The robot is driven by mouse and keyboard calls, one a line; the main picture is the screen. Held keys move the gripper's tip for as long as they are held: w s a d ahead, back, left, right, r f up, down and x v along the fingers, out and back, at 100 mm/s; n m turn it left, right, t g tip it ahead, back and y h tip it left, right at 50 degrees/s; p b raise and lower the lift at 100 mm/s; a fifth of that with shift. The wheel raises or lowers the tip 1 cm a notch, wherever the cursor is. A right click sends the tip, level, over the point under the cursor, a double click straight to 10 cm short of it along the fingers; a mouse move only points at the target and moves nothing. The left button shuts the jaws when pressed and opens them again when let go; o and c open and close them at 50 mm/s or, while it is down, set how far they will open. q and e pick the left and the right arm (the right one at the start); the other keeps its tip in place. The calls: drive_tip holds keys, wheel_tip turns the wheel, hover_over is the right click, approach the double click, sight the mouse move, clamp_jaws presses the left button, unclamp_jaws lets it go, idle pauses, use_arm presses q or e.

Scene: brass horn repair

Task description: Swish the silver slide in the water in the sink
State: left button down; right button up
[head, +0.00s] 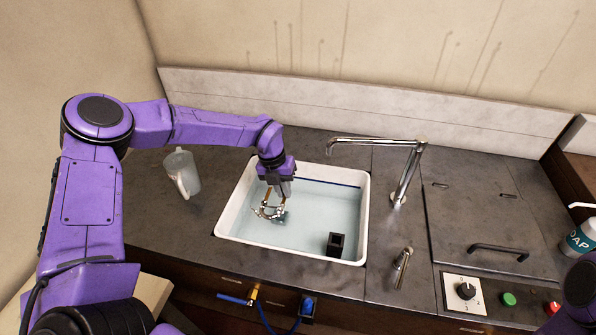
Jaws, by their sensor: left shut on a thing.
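The silver slide (268,212) is a small, shiny curved piece with some brass colour, in the left part of the sink. My left gripper (277,190) points down over the sink and is shut on the slide. The slide is at the water (300,222), and part of it looks to be under the surface; how deep, I cannot tell. The white sink (226,218) is set into the dark counter and holds pale blue water. My right gripper is not in view.
A small black box (336,244) stands in the sink's front right. A chrome faucet (405,170) reaches over the sink's back right. A translucent jug (182,172) stands left. Another metal fitting (402,262), a control panel (465,294) and a soap bottle (580,238) are to the right.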

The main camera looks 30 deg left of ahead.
use_arm(q)
drive_tip(key=shift+w, duration=0.45)
drive_tip(key=shift+f, duration=0.2)
drive_tip(key=shift+s+f, duration=0.15)
drive_tip(key=shift+f, duration=0.15)
drive_tip(key=f+b, duration=0.3)
drive_tip(key=f, duration=0.2)
drive_tip(key=s+f+b, duration=0.1)
drive_tip(key=f+b, duration=0.1)
drive_tip(key=f, duration=0.3)
drive_tip(key=f+b, duration=0.3)
drive_tip(key=f, duration=0.3)
drive_tip(key=shift+s+d+b, duration=0.1)
drive_tip(key=shift+s+b, duration=0.15)
drive_tip(key=shift+b, duration=0.1)
drive_tip(key=shift+w+f, duration=0.1)
drive_tip(key=shift+f, duration=0.2)
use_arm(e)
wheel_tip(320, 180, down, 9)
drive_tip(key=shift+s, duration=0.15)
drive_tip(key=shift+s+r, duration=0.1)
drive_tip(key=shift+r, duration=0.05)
